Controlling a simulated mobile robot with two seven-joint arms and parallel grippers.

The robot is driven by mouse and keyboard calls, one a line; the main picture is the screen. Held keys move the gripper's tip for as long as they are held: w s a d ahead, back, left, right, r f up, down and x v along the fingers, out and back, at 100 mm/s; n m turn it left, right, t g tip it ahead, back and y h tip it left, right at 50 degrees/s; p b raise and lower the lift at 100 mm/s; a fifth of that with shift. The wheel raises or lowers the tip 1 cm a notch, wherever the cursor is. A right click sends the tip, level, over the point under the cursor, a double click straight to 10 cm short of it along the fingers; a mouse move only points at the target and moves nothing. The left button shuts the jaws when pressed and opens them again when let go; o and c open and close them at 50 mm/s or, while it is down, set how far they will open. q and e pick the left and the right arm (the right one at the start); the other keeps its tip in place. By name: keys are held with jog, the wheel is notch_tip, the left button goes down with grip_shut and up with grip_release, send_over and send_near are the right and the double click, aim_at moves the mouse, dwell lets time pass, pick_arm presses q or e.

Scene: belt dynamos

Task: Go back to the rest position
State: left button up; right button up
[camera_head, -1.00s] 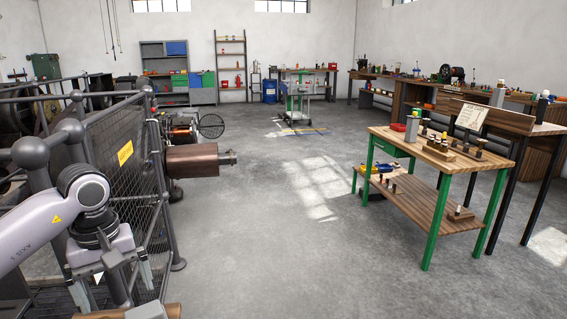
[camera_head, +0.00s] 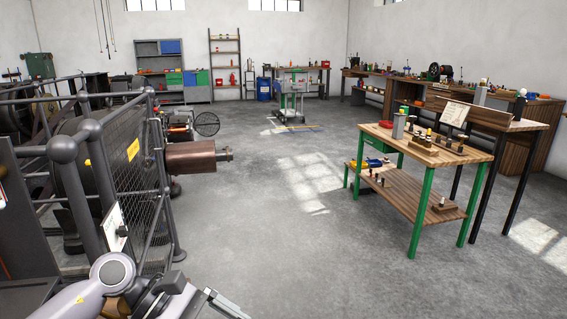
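My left arm comes in at the bottom left, and my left gripper (camera_head: 222,304) is at the bottom edge of the picture, pointing right. Its fingers are partly cut off and seen at a slant, so I cannot tell whether they are open or shut. No held object is visible in the part that shows. My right gripper is not in view.
A mesh fence (camera_head: 135,190) with grey posts stands close on the left, near my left arm. A copper-coloured cylinder (camera_head: 190,157) juts out past it. A green-legged workbench (camera_head: 425,143) stands at the right. The middle floor (camera_head: 270,220) is clear.

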pick_arm(q)
jog(key=d+r+n+t+h+p, duration=0.2)
jog(key=r+n+t+h, duration=0.25)
jog(key=n, duration=0.55)
jog(key=d+r+n+t+h+p, duration=0.25)
jog(key=n+t+h, duration=0.3)
jog(key=n, duration=0.55)
jog(key=s+a+f+n+t+y+p, duration=0.1)
jog(key=a+f+n+t+y, duration=0.45)
jog(key=n, duration=0.85)
jog(key=s+a+f+n+t+y+p, duration=0.15)
jog(key=a+f+n+y, duration=0.45)
jog(key=n+y, duration=0.6)
jog(key=s+a+f+n+g+y+p, duration=0.1)
jog(key=s+a+f+n+g, duration=0.2)
jog(key=s+f+n, duration=0.6)
jog(key=shift+s+a+f+n+g, duration=0.2)
jog(key=shift+s+f+n+g, duration=0.15)
jog(key=shift+n+g, duration=0.35)
